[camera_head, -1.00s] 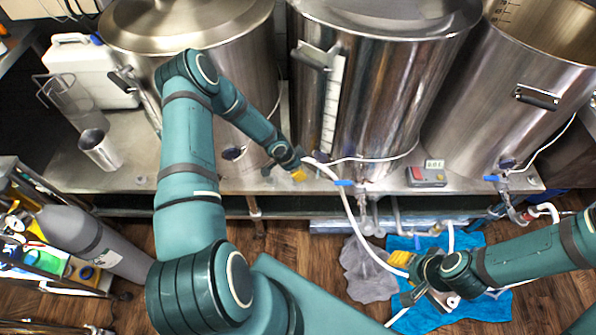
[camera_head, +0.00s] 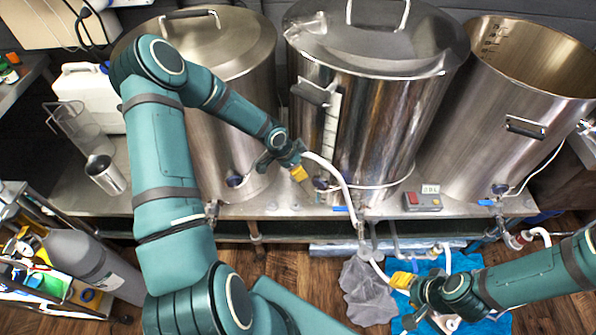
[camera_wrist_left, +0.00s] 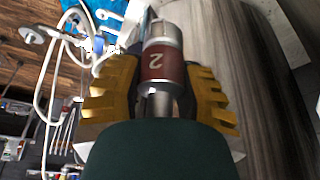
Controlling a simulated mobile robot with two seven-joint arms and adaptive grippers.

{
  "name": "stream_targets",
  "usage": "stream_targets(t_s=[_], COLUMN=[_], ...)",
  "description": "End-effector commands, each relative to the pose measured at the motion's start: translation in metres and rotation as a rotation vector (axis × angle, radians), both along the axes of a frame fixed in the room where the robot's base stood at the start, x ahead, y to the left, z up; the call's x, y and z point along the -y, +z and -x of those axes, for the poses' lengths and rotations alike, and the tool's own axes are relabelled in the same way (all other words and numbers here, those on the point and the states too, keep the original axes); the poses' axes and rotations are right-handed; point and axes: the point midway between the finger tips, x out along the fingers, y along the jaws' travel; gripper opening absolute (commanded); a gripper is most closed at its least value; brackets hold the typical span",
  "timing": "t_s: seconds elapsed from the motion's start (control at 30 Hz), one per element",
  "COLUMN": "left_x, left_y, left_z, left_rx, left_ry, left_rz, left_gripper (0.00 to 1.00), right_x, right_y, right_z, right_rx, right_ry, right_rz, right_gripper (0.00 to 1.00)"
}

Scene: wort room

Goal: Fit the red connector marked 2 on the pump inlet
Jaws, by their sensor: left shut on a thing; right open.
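The red connector marked 2 (camera_wrist_left: 160,64) has metal ends and a red band with a white 2. It sits between the yellow fingers of my left gripper (camera_wrist_left: 158,95), which is shut on it. In the head view my left gripper (camera_head: 301,174) is in front of the tanks, above the bench's front edge, with a white hose (camera_head: 342,178) running from beside it. My right gripper (camera_head: 404,300) is open, low at the right over the blue cloth, close to the hose's lower run. I cannot make out the pump inlet.
Three steel tanks stand on the metal bench, the middle one (camera_head: 378,105) behind my left gripper. A valve with a blue handle (camera_head: 341,208) and a small meter (camera_head: 423,200) are at its front edge. A blue cloth (camera_head: 448,264) and a grey cloth (camera_head: 366,290) lie below.

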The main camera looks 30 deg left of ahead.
Motion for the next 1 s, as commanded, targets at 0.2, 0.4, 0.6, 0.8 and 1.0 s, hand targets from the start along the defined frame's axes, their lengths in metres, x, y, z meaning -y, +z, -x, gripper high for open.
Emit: stream_targets(t_s=[0.2,0.4,0.6,0.8,1.0], left_x=[0.0,0.0,0.0,0.0,0.0], left_y=[0.001,0.003,0.012,0.023,0.034], left_z=[0.0,0.0,-0.001,-0.001,-0.001], left_rx=[0.001,0.002,0.002,0.002,0.002], left_ry=[-0.001,-0.001,-0.001,-0.001,-0.001], left_rz=[0.0,0.0,-0.001,-0.001,0.0], left_gripper=[0.0,0.0,0.0,0.0,0.0], right_x=[0.0,0.0,0.0,0.0,0.0], right_y=[0.0,0.001,0.009,0.018,0.027], right_z=[0.0,0.0,0.0,0.0,0.0], right_rx=[0.001,0.001,0.001,0.001,0.0], right_ry=[0.0,0.0,0.0,0.0,0.0], right_rz=[0.0,0.0,0.0,0.0,0.0], right_gripper=[0.47,0.47,0.47,0.47,0.47])
